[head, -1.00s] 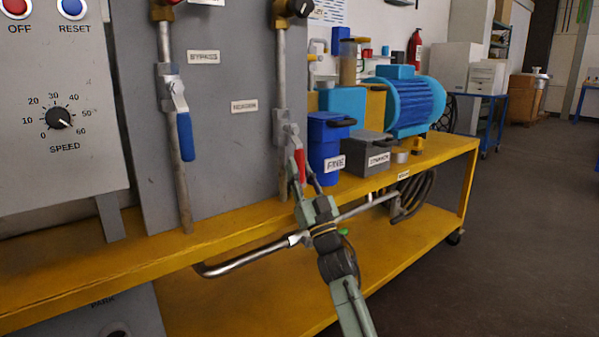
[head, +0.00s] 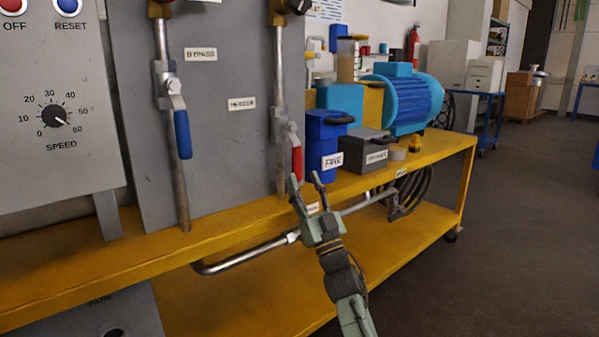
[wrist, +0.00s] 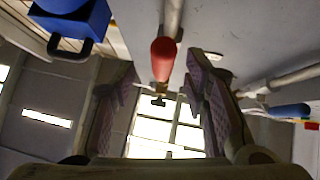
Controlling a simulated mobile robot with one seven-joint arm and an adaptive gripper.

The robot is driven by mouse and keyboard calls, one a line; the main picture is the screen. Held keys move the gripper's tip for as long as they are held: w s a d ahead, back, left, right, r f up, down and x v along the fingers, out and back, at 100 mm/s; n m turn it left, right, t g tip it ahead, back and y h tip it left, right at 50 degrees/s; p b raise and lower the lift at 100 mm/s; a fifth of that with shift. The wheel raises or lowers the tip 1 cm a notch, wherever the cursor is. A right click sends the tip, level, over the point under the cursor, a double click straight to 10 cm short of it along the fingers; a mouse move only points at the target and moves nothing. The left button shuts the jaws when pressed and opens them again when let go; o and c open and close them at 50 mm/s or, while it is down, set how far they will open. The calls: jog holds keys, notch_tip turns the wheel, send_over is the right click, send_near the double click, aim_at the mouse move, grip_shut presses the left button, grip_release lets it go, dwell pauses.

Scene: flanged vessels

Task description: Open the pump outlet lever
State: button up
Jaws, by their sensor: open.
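A red-handled lever (head: 297,163) hangs straight down along a vertical grey pipe on the grey panel. A blue-handled lever (head: 182,134) hangs down on the pipe to its left, beside a label reading BYPASS. No label that I can read names the pump outlet. My gripper (head: 305,181) is open and empty, its fingertips just below and to the right of the red handle. In the wrist view the red handle (wrist: 163,60) shows ahead between the open fingers (wrist: 162,88), without visible contact. The blue handle (wrist: 290,110) is at the right there.
A blue box (head: 323,140) and a dark grey box (head: 367,152) stand right of the red lever on the yellow bench (head: 440,152). A blue motor (head: 412,100) is behind them. A bent metal pipe (head: 245,258) runs below the bench edge. The floor at right is clear.

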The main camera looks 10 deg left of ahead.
jog(key=shift+v, duration=1.35)
